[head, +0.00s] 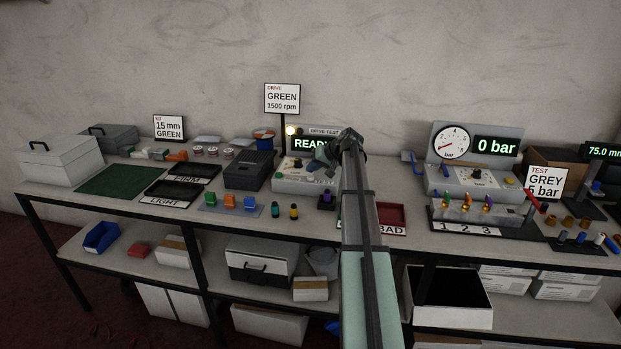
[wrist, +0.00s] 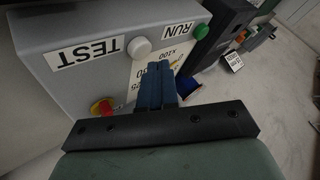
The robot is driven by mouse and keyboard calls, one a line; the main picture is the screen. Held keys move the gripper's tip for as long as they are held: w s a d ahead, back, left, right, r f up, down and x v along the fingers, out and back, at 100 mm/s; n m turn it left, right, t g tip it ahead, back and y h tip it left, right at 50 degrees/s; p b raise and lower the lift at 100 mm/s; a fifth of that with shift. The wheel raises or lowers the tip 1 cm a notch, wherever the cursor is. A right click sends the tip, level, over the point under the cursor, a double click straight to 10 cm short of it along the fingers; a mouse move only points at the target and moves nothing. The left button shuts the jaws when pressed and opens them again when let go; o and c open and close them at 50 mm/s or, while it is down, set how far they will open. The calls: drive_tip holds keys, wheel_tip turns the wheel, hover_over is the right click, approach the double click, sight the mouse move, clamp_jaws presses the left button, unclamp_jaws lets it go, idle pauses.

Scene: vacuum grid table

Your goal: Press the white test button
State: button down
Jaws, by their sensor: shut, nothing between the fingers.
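The white test button (wrist: 138,47) sits on the grey drive test box (wrist: 75,30), beside the TEST label (wrist: 88,50) in the wrist view. My gripper (wrist: 156,68) is shut and empty, with its blue fingertips over the printed dial plate. In the picture, the fingertips lie just below and right of the white button; I cannot tell the gap in depth. In the head view my gripper (head: 325,155) is over the right part of the test box (head: 288,181), and the white button cannot be made out there. The display (head: 308,143) reads READY.
A green button (wrist: 202,31) by the RUN label and a red-and-yellow knob (wrist: 102,107) are on the same box. A dark case (head: 250,171) stands to its left. The pressure test unit (head: 470,180) stands to the right of my arm.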

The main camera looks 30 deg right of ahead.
sight(312, 177)
drive_tip(key=shift+f, duration=0.95)
idle(1.0)
drive_tip(key=shift+r, duration=0.95)
drive_tip(key=shift+r, duration=2.5)
